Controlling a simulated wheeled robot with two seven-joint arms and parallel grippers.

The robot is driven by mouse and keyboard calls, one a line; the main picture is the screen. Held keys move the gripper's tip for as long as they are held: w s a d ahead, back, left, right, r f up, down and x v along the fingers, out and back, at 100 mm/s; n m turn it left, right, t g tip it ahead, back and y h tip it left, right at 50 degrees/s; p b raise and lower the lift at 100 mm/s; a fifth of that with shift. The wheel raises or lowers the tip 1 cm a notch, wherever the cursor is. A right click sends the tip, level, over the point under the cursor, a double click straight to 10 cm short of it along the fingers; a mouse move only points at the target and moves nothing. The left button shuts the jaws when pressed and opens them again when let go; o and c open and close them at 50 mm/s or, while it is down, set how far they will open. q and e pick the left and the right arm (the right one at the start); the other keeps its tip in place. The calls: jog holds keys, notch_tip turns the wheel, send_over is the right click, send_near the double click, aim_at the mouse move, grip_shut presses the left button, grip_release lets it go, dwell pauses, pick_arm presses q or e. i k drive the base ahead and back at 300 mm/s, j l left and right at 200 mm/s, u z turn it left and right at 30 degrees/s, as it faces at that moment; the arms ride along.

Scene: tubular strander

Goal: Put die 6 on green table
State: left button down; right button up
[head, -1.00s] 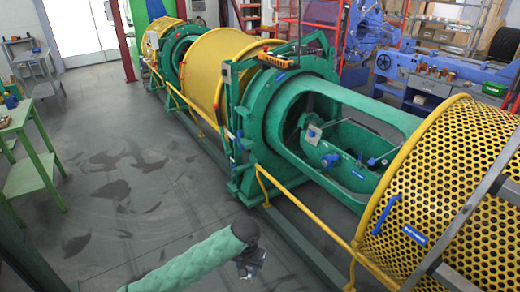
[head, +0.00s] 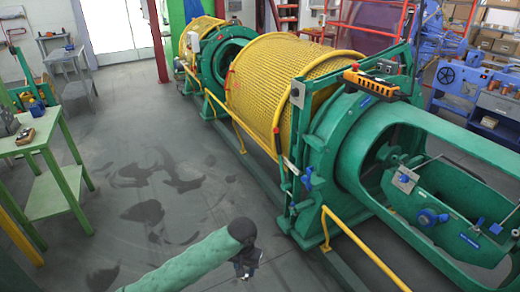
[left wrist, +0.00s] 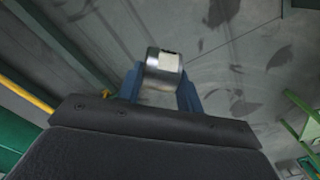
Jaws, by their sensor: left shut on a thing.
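My left gripper (head: 246,266) is over the open floor at the bottom middle of the head view, at the end of my green-sleeved arm. In the left wrist view its blue fingers are shut on a shiny metal die (left wrist: 162,70) with a pale label. No number can be read on it. The green table (head: 56,127) stands at the left of the head view, well apart from the gripper. Several small things sit on its top. My right gripper is not in view.
The green and yellow strander (head: 330,160) runs along the right, with a yellow rail (head: 365,250) in front. Grey floor (head: 150,185) lies clear between it and the green table. A grey side table (head: 72,72) stands farther back.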

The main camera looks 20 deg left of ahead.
aim_at(44, 119)
jog(key=i+j+u, duration=0.1)
jog(key=i+j, duration=0.45)
jog(key=j, duration=0.2)
jog(key=i+j+u, duration=0.15)
jog(key=i+j, duration=0.4)
jog(key=j, duration=0.15)
jog(key=i+j+u, duration=0.15)
jog(key=i+j, duration=0.2)
jog(key=j, duration=0.2)
jog(key=i+j+u, duration=0.15)
jog(key=i+j, duration=0.2)
jog(key=j, duration=0.2)
jog(key=i+j+u, duration=0.15)
jog(key=i+j, duration=0.25)
jog(key=j, duration=0.1)
